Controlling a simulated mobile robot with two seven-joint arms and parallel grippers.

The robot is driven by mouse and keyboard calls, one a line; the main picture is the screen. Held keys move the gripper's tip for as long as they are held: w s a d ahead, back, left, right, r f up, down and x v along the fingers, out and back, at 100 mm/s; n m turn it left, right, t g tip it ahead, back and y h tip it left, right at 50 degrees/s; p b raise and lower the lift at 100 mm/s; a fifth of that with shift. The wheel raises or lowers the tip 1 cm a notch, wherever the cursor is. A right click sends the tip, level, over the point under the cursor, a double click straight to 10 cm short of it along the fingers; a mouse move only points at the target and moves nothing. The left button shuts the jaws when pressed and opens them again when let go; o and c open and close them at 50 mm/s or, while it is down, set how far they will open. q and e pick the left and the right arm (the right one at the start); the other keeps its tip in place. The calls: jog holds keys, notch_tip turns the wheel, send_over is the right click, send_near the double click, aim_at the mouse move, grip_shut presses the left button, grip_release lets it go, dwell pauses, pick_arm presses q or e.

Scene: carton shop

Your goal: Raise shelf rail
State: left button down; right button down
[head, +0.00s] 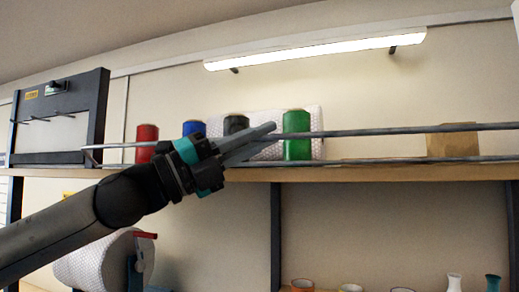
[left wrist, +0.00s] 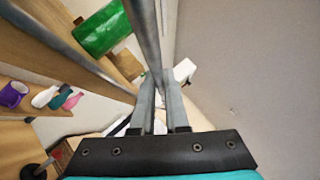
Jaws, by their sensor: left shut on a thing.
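The shelf rail (head: 400,130) is a long thin grey bar that runs across the front of the upper shelf, above the board at the right. My left gripper (head: 268,134) is shut on the rail near the shelf's left part. In the left wrist view the rail (left wrist: 146,35) runs down between the two fingers (left wrist: 160,105). A second grey bar (head: 400,160) lies lower, along the shelf's front edge; it also shows in the left wrist view (left wrist: 62,48). My right gripper is not in view.
Red (head: 147,142), blue (head: 194,128), dark (head: 235,124) and green (head: 297,134) rolls stand on the upper shelf (head: 380,174), with bubble wrap (head: 268,125) behind. A cardboard box (head: 453,143) stands at right. A black frame (head: 97,110) stands at left. The wall above the rail is clear below the lamp (head: 315,52).

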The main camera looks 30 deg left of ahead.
pick_arm(q)
jog(key=shift+w+a+r+n+y+b, duration=0.1)
jog(key=shift+w+r+n+y+b, duration=0.15)
jog(key=shift+n+y+b, duration=0.5)
dwell(0.3)
jog(key=c, duration=0.9)
grip_release()
jog(key=shift+c, duration=0.2)
jog(key=shift+s+b, duration=0.1)
jog(key=shift+b, duration=0.3)
jog(key=b+v, duration=1)
jog(key=v, duration=0.5)
jog(key=shift+a+r+n, duration=0.15)
jog(key=shift+n, duration=0.1)
